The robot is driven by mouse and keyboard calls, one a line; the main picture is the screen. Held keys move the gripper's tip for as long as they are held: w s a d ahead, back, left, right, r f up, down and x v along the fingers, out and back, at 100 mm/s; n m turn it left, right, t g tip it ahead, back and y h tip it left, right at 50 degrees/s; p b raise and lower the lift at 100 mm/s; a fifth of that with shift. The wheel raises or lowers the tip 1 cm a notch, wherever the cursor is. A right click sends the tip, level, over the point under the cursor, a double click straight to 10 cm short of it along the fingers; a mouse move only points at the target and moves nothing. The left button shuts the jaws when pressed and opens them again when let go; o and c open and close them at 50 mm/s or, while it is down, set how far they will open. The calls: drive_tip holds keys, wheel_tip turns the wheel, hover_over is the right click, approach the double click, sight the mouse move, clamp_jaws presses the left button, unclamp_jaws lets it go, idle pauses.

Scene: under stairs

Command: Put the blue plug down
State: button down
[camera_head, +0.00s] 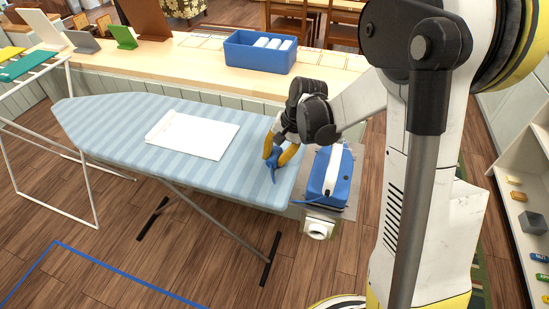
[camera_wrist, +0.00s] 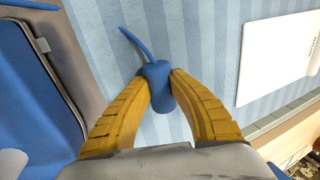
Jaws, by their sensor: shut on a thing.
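The blue plug (camera_wrist: 157,88) is between the two yellow fingers of my gripper (camera_wrist: 160,84), which is shut on it. A short blue cord extends from the plug toward the upper left in the wrist view. In the head view, my gripper (camera_head: 278,158) is over the right end of the striped blue ironing board (camera_head: 110,135), and the plug (camera_head: 273,164) shows small between its fingertips. I cannot tell whether the plug touches the board's cover.
A blue crate (camera_head: 258,52) with white items stands on the counter behind. The board's left part is clear.

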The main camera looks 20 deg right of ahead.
drive_tip(key=shift+f, duration=0.15)
drive_tip(key=c, duration=1.6)
unclamp_jaws()
drive_tip(key=p+v, duration=0.4)
drive_tip(key=v, duration=0.8)
drive_tip(key=s+a+r+n+t+h, duration=0.1)
drive_tip(key=s+r+n, duration=0.1)
drive_tip(key=s, duration=0.3)
drive_tip(key=s+a+r+n+t+h, duration=0.1)
drive_tip(key=s+r+n+t, duration=0.1)
drive_tip(key=s+r, duration=0.2)
drive_tip(key=s+a+r+n+t+h, duration=0.1)
drive_tip(key=s+r+n+t, duration=0.1)
drive_tip(key=s, duration=0.6)
drive_tip(key=shift+s+a+r+n, duration=0.15)
drive_tip(key=shift+s+r+n, duration=0.05)
drive_tip(key=shift+r+n, duration=0.35)
